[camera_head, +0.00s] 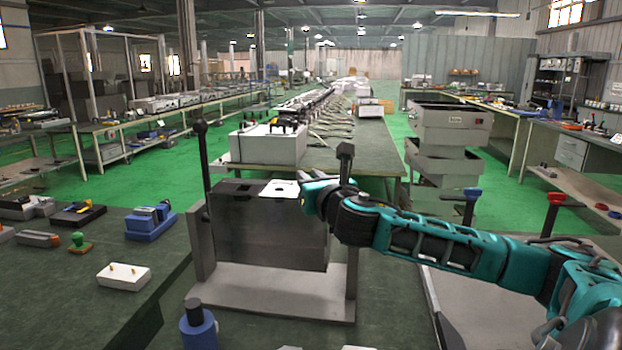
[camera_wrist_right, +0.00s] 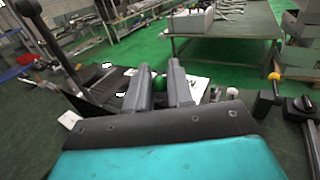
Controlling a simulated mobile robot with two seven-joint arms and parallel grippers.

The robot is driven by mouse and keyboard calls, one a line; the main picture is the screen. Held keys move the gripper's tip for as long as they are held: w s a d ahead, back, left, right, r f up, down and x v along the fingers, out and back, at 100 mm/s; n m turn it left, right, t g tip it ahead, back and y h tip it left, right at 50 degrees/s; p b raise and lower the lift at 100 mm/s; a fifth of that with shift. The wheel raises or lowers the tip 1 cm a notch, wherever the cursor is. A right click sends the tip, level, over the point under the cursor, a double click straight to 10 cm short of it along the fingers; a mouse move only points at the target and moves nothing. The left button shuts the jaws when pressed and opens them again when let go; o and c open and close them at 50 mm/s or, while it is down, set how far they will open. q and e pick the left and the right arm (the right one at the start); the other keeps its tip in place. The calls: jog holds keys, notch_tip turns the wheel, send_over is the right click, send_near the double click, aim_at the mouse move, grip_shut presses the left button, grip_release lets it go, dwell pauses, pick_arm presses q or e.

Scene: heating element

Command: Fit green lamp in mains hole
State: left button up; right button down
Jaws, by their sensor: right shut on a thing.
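My right gripper (camera_head: 303,186) reaches in from the right over the top of a dark grey box-shaped unit (camera_head: 262,235). In the right wrist view its two grey fingers (camera_wrist_right: 160,88) are shut on a small round green lamp (camera_wrist_right: 159,81), which shows between the fingertips. In the head view the lamp is hidden by the gripper. A white label sheet (camera_head: 280,189) lies on the unit's top beside the fingertips; it also shows in the wrist view (camera_wrist_right: 200,88). I cannot make out the mains hole in either view. My left gripper is not in view.
A black lever (camera_head: 202,160) rises at the unit's left, and a dark post (camera_head: 345,160) stands at its right. The left bench (camera_head: 60,290) holds a white block with brass pins (camera_head: 124,276), a blue block (camera_head: 150,222) and a green-knobbed piece (camera_head: 79,242).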

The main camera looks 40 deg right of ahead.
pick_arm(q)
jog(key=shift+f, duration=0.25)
pick_arm(e)
jog(key=shift+f, duration=0.35)
jog(key=c, duration=0.9)
grip_release()
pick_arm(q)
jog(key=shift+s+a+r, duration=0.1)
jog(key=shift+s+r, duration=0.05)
pick_arm(e)
jog(key=shift+s, duration=0.1)
